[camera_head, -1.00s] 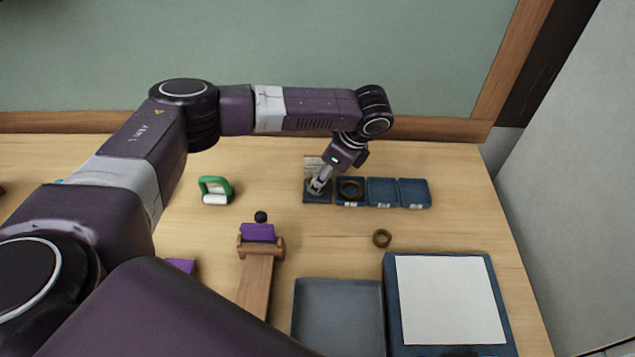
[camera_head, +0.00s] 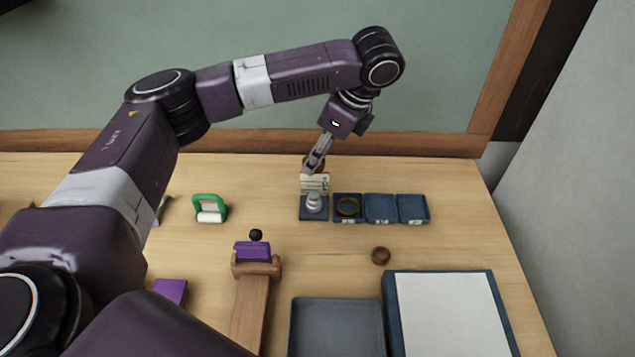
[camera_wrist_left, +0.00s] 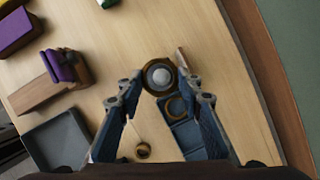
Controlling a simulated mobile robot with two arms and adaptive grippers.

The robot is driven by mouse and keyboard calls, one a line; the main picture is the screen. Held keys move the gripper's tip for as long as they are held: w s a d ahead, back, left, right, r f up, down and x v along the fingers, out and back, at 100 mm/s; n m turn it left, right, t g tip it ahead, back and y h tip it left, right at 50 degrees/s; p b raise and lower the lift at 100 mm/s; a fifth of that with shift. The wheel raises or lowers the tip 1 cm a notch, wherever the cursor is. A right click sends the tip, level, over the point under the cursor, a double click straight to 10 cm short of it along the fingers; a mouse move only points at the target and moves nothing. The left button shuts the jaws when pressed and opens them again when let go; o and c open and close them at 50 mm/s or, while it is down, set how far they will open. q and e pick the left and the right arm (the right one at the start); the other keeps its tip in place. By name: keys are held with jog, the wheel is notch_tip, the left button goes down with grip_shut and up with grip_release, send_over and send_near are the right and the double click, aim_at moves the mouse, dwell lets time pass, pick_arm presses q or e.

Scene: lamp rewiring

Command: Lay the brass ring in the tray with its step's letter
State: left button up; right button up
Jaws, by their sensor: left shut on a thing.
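My left gripper (camera_head: 315,166) is shut on a brass ring (camera_head: 308,161), held above and behind the grey stepped post (camera_head: 314,204) on its dark blue base. In the left wrist view, the ring (camera_wrist_left: 147,86) sits between the fingertips (camera_wrist_left: 160,85), and the pale post top (camera_wrist_left: 161,76) shows through its hole. Three small blue trays stand in a row: the left one (camera_head: 348,221) holds a brass ring (camera_head: 348,206); the middle (camera_head: 380,207) and right (camera_head: 412,207) look empty. Their white labels are too small to read. Another brass ring (camera_head: 381,256) lies on the table. My right gripper is not in view.
A printed card (camera_head: 315,183) stands behind the post. The table right of the trays is clear.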

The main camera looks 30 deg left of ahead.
pick_arm(q)
notch_tip(320, 180, up, 8)
jog(key=s+d+f+n+g+h, duration=0.2)
jog(key=s+f+n, duration=0.3)
jog(key=s+n, duration=0.3)
jog(key=s+d+f+n+g+h, duration=0.2)
jog(key=s+d+f+n, duration=0.2)
jog(key=s+n, duration=0.5)
jog(key=shift+s+d+f+n, duration=0.3)
jog(key=shift+s+d+f, duration=0.1)
jog(key=shift+s+d, duration=0.25)
jog(key=shift+w, duration=0.2)
